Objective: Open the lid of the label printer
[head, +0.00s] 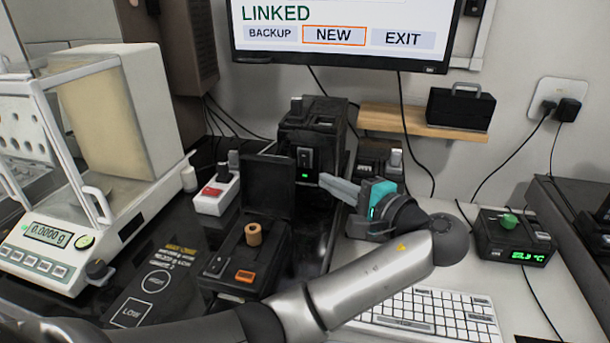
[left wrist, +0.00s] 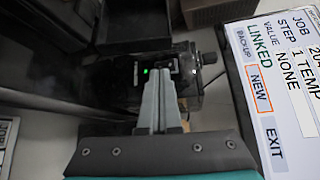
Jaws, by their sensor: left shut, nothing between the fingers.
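A tall black box (head: 318,135) with a small green light on its front stands behind the middle of the bench; it looks like the label printer, though no label names it. Its top carries a dark knob, and its lid's state cannot be told. It also shows in the left wrist view (left wrist: 188,92), with a dark button beside the green light. My left gripper (head: 324,179), with grey fingers and a teal body, is shut and empty at the right of the box's front. In the left wrist view its fingertips (left wrist: 158,82) point at the button area; contact is unclear. My right gripper is out of view.
A low black device (head: 230,278) with a tan ring and an upright dark panel (head: 268,185) behind it stands before the box. A balance (head: 62,252) is at left, a white switch box (head: 215,193) beside the panel, a keyboard (head: 425,312) and temperature unit (head: 512,237) at right.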

